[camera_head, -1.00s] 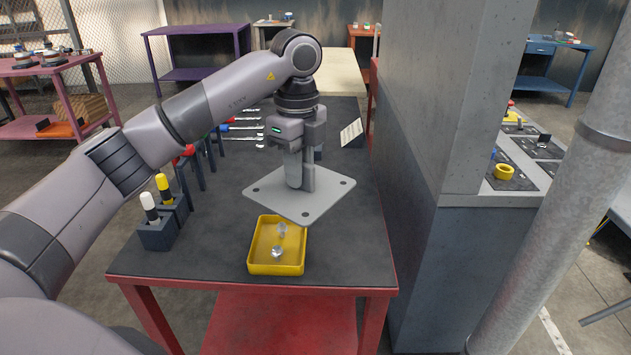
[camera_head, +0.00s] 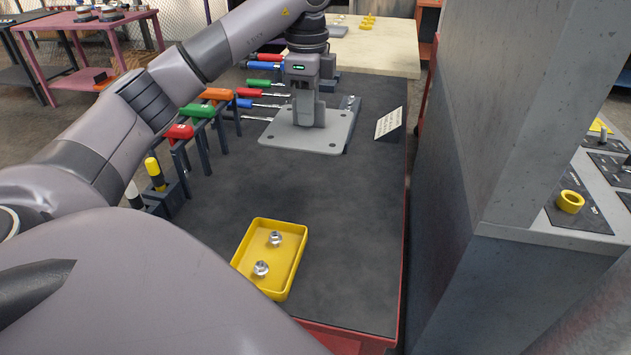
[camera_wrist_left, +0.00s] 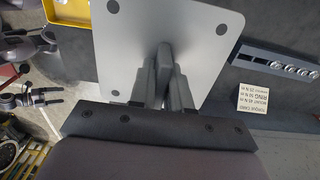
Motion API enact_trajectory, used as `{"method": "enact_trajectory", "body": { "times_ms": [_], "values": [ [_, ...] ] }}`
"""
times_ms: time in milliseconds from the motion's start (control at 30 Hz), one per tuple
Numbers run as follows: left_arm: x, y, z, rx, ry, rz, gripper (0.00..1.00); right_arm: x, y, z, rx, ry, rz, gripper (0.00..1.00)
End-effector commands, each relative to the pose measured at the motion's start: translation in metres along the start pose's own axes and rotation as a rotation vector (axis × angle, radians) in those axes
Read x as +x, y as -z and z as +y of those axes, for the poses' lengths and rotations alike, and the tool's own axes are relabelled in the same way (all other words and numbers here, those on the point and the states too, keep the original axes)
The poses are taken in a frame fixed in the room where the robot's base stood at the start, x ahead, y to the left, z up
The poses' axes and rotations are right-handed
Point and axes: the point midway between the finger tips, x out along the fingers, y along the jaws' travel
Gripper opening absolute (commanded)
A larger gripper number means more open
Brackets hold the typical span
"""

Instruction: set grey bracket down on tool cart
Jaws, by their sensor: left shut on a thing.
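The grey bracket (camera_head: 325,137), a flat plate with holes and an upright post, is level low over the dark top of the tool cart (camera_head: 330,215), towards its far half. I cannot tell whether its plate touches the top. My left gripper (camera_head: 304,100) points down and is shut on the bracket's post. In the left wrist view the plate (camera_wrist_left: 205,45) lies beyond the fingers (camera_wrist_left: 165,85), which hide part of the post. My right gripper is not in view.
A label card (camera_head: 388,122) stands to the right, and a socket rail (camera_wrist_left: 275,65) lies beside the plate. A concrete pillar (camera_head: 480,120) rises right of the cart.

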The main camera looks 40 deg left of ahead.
Motion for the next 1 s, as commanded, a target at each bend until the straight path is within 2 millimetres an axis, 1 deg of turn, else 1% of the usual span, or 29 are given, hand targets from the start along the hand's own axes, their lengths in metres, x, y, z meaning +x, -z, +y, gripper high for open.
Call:
{"method": "enact_trajectory", "body": {
  "times_ms": [33, 300, 367, 400, 500, 600, 767, 1000],
  "values": [
    [0.016, 0.001, 0.001, 0.002, -0.003, -0.001, 0.0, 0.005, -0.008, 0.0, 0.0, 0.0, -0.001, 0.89],
    [0.075, 0.0, 0.001, 0.004, -0.004, -0.001, 0.0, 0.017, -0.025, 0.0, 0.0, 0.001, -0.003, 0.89],
    [0.086, 0.0, 0.001, 0.003, -0.003, -0.002, 0.0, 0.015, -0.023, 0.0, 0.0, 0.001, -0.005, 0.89],
    [0.096, -0.001, 0.001, 0.002, -0.004, -0.003, 0.0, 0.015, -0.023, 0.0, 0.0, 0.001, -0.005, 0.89],
    [0.117, -0.001, 0.001, 0.002, -0.002, -0.003, 0.0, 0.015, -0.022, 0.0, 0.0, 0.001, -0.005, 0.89],
    [0.131, 0.0, 0.0, 0.002, 0.0, 0.0, 0.0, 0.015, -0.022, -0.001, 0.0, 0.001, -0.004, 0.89],
    [0.143, 0.0, 0.0, 0.002, 0.001, 0.001, 0.0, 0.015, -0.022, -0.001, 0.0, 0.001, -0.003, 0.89],
    [0.177, 0.0, 0.0, 0.003, -0.001, -0.001, 0.0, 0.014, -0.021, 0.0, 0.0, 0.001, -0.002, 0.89]
  ]
}}
